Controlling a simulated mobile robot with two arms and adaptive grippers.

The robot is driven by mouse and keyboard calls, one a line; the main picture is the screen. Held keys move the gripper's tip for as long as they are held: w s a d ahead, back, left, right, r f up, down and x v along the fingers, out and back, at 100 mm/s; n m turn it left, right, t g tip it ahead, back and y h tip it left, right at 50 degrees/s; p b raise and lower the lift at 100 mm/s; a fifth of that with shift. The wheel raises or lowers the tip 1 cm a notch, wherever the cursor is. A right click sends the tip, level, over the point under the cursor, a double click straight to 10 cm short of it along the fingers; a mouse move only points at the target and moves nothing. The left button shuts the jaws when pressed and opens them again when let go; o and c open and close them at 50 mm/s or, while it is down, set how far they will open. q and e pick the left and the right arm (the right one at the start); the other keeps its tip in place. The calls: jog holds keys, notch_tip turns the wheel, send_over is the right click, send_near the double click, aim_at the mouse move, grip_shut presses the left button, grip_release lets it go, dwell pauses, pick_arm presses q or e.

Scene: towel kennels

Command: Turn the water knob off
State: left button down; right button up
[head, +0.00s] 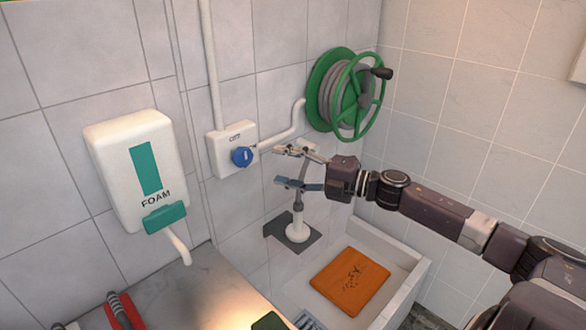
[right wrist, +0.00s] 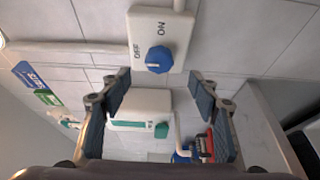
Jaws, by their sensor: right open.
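My left gripper is not in view.
A green hose reel (head: 345,95) hangs right of the box. A white foam dispenser (head: 135,165) hangs to its left. Below the gripper are a white fitting on a dark plate (head: 297,230) and a basin (head: 405,290) holding an orange towel (head: 349,280).

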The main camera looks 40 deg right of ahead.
jog(key=shift+v, duration=1.1)
